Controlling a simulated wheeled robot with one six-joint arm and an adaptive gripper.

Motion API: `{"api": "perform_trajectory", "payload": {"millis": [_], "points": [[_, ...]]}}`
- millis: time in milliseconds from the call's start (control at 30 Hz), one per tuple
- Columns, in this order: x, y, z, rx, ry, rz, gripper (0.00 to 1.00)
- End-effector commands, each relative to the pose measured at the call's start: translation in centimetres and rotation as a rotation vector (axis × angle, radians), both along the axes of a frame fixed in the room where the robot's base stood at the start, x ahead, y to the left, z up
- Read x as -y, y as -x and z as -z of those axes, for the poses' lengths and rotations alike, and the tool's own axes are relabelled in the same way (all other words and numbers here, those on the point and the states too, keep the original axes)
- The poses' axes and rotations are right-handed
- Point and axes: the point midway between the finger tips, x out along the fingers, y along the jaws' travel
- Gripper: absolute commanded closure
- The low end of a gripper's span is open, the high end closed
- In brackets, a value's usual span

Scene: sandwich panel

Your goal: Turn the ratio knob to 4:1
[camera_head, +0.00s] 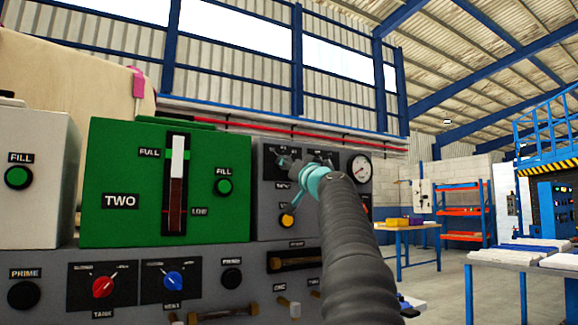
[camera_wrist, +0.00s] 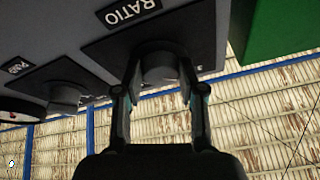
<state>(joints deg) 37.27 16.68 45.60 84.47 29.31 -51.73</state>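The dark ratio knob (camera_wrist: 160,68) is on a black plate under the white RATIO label (camera_wrist: 132,12) in the wrist view, which looks steeply upward. My gripper (camera_wrist: 160,70) has its two fingers apart, one on each side of the knob. The tips are very close to the knob's sides; I cannot tell if they touch it. In the head view my gripper (camera_head: 290,163) is at the upper part of the grey panel (camera_head: 263,225), and hides the knob. The knob's pointer and scale marks cannot be read.
Another knob (camera_wrist: 65,97) and a gauge stand beside the ratio knob; the round gauge (camera_head: 359,169) also shows in the head view. A yellow button (camera_head: 287,220) is below my gripper. The green tank unit (camera_head: 110,165) is left. Red and blue knobs are lower left.

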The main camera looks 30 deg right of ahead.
Motion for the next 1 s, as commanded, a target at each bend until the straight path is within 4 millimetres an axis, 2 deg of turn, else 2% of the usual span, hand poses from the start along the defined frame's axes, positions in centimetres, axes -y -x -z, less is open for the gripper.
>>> {"api": "perform_trajectory", "payload": {"millis": [33,67,467,1000], "points": [[0.00,0.01,-0.02,0.000,0.000,0.000,0.90],[0.00,0.01,-0.02,0.000,0.000,0.000,0.95],[-0.12,0.00,-0.09,0.005,-0.068,0.000,0.95],[-0.51,0.00,-0.55,0.028,-0.477,-0.001,0.95]]}}
